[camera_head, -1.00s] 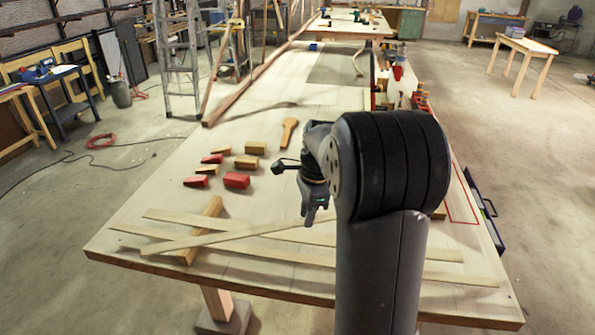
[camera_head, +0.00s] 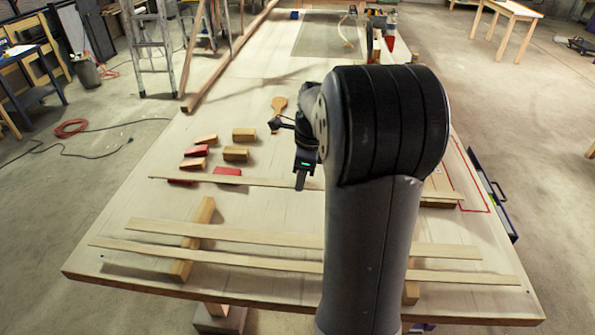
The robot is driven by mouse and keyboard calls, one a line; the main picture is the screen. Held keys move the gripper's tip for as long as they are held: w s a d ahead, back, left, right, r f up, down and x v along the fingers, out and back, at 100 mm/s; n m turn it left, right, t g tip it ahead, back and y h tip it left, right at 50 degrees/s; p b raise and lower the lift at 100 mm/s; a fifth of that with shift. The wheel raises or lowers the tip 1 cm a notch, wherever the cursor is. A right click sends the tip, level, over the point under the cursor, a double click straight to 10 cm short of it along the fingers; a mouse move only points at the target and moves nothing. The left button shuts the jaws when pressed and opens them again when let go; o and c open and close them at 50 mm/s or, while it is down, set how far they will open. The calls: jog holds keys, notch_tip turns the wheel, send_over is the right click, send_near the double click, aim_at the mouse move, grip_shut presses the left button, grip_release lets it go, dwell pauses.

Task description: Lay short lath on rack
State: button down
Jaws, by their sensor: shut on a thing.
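The short lath (camera_head: 250,181) is a thin pale strip, nearly level across the picture beyond the other two laths. My gripper (camera_head: 301,178) is shut on it; my arm hides its middle. A strip end right of my arm (camera_head: 438,204) may be its right end. Two wooden bearers, seemingly the rack, stand near the front edge: the left one (camera_head: 205,212) shows well, the right one (camera_head: 411,292) is mostly behind my arm. Two longer laths, a far one (camera_head: 270,237) and a near one (camera_head: 200,256), lie across them. The held lath is apart from both.
Several wooden and red blocks (camera_head: 236,154) lie left of my gripper, and the held lath passes in front of some. A red outline (camera_head: 478,190) marks the table's right side. The tabletop (camera_head: 150,208) is bare at left.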

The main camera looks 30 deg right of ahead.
jog(key=shift+f+b, duration=4.95)
jog(key=shift+f, duration=0.95)
notch_tip(320, 180, up, 5)
jog(key=p, duration=0.4)
jog(key=shift+p, duration=0.35)
jog(key=shift+f, duration=0.2)
jog(key=shift+a+f+b, duration=0.1)
jog(key=shift+f+b, duration=1.3)
jog(key=shift+f, duration=1)
jog(key=shift+f, duration=0.3)
jog(key=c, duration=1.1)
grip_release()
jog(key=shift+o, duration=0.9)
